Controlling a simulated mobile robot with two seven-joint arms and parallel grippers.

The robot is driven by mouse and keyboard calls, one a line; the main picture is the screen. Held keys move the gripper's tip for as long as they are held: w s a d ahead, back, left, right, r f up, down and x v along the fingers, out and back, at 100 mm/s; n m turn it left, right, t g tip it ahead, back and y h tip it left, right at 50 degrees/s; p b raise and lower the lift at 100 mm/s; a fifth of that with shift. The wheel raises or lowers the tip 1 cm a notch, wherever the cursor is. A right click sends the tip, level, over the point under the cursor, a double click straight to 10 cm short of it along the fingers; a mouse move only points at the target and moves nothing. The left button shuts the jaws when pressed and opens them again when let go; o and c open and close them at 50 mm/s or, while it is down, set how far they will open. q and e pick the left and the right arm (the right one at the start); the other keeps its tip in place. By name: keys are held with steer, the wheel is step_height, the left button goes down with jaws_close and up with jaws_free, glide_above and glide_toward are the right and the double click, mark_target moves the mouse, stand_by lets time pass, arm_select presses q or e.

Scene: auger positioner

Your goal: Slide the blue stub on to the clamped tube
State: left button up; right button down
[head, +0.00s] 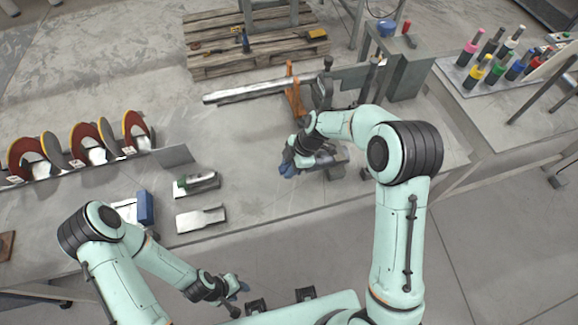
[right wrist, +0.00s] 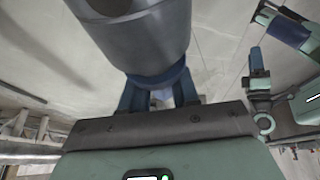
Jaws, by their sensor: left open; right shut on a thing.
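The clamped tube (head: 243,90) is a long, shiny grey tube lying level at the back of the bench. An orange clamp (head: 294,92) grips it near its right end, and its left end is free. My right gripper (head: 291,163) is shut on the blue stub (head: 288,169), in front of the tube and apart from it. In the right wrist view the stub (right wrist: 160,77) shows as a blue band below a wide grey cylinder, between the fingers (right wrist: 158,97). My left gripper (head: 240,299) is open and empty, low in front of the bench.
Red and yellow discs (head: 90,143) stand in a rack at the left. Grey metal pieces (head: 201,218) and a blue block (head: 145,207) lie near the front edge. Several coloured bottles (head: 495,60) stand at the right. The bench between the discs and tube is mostly clear.

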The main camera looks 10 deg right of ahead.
steer(key=shift+w+d+r+b, duration=0.1)
steer(key=shift+d+b, duration=0.35)
steer(key=shift+d, duration=0.45)
stand_by(1.0)
steer(key=c, duration=0.8)
jaws_free()
steer(key=shift+o, duration=0.2)
steer(key=v, duration=1.3)
steer(key=shift+r, duration=0.15)
